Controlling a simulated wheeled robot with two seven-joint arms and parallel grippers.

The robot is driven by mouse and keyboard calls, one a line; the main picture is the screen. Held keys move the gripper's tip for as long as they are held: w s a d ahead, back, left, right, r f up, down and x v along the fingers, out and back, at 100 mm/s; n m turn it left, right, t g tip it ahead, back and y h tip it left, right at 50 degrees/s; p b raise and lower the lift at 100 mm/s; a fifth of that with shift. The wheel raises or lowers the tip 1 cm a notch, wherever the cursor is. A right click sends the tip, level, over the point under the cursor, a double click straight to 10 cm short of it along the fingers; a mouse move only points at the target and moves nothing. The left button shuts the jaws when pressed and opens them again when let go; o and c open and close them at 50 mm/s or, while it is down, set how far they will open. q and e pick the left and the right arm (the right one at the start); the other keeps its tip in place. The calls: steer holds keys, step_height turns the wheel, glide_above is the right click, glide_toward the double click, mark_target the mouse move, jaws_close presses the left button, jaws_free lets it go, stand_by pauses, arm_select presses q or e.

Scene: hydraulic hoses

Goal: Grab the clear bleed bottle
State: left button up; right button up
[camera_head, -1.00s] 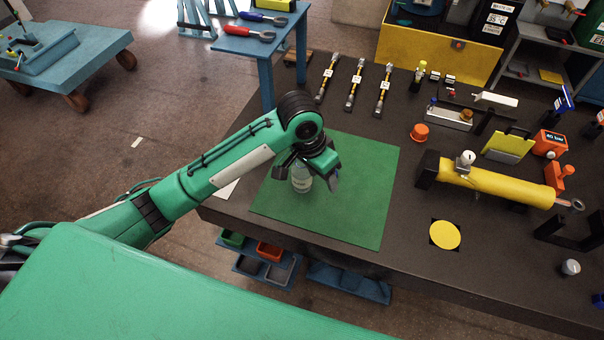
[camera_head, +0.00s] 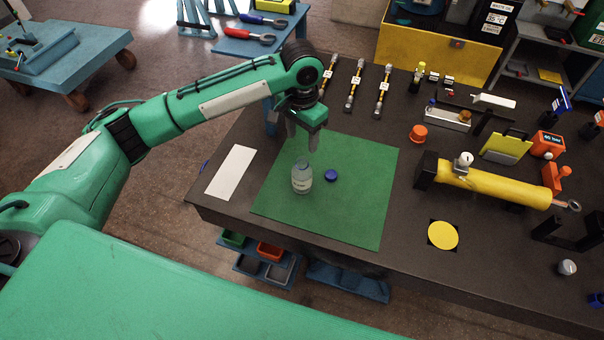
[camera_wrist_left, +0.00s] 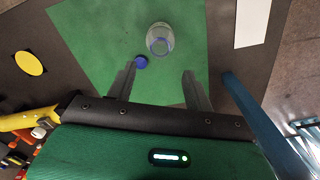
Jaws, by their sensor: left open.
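The clear bleed bottle (camera_head: 302,179) stands upright and uncapped on the green mat (camera_head: 345,220). It also shows in the left wrist view (camera_wrist_left: 160,39), seen from above. A blue cap (camera_head: 331,175) lies on the mat just right of the bottle in the head view, and it shows in the left wrist view (camera_wrist_left: 141,62). My left gripper (camera_head: 299,136) is open and empty, pointing down above the mat, behind the bottle in the head view. In the left wrist view its two fingers (camera_wrist_left: 158,82) are spread apart, with bottle and cap beyond them. My right gripper is not in view.
A white sheet (camera_head: 231,172) lies left of the mat. A yellow cylinder (camera_head: 495,184) and a yellow disc (camera_head: 443,235) are to the right. An orange cap (camera_head: 418,134) and several hoses (camera_head: 355,85) lie behind. The mat's front right is clear.

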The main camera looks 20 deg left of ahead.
mark_target(302, 160)
arm_select(q)
step_height(302, 160, down, 3)
steer(key=shift+r, duration=0.1)
step_height(302, 160, down, 4)
steer(key=p, duration=0.2)
steer(key=shift+p, duration=0.35)
steer(key=shift+f, duration=0.7)
steer(key=c, duration=0.9)
jaws_close()
